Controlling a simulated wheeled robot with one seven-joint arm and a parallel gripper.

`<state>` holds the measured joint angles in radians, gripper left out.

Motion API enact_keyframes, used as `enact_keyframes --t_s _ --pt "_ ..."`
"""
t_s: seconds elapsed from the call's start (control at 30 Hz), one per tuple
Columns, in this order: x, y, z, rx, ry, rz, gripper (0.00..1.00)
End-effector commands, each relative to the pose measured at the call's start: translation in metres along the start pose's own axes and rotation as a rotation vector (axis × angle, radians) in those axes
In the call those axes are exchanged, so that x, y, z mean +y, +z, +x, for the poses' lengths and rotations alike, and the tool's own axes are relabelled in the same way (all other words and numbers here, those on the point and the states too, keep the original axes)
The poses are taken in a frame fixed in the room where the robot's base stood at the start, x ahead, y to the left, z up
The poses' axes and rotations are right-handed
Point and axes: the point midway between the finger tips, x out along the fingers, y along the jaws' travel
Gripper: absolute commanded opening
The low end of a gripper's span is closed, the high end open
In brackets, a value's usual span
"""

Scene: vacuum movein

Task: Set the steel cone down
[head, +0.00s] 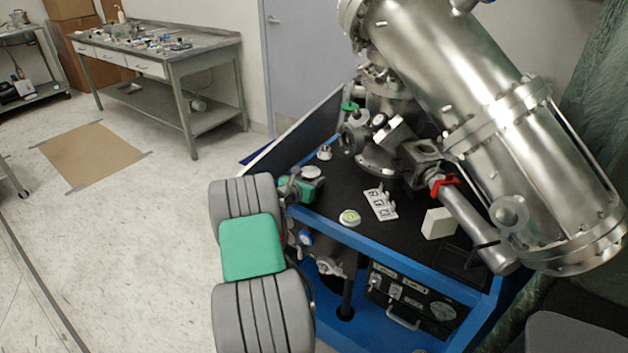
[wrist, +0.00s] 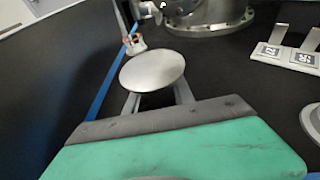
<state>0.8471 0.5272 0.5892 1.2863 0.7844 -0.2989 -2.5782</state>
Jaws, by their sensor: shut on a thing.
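The steel cone shows as a pale round metal disc (wrist: 153,72) in the wrist view, with its wide flat face up. In the head view it is a small light disc (head: 311,172) at the end of my arm. My gripper (head: 303,187) is shut on it; in the wrist view a finger of my gripper (wrist: 156,98) shows on each side below the disc. The cone is over the left part of the black cart top (head: 330,190). Its lower part is hidden, and I cannot tell whether it touches the surface.
A white holder with labelled slots (head: 380,204), a round piece with a green-yellow centre (head: 349,217) and a white block (head: 438,223) stand to the right. A large steel vacuum chamber (head: 490,110) rises behind. A blue rim (head: 400,262) edges the cart top.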

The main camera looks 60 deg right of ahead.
Motion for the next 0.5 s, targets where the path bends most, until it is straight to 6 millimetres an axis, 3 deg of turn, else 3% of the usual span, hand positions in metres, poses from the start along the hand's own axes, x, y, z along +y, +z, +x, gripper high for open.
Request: enact_keyframes --t_s 0.27,0.5 --pt "-0.0001 -0.0001 0.0001 0.000 0.000 0.000 0.51" --pt "-0.0001 0.0005 -0.0001 0.000 0.000 0.000 0.52"
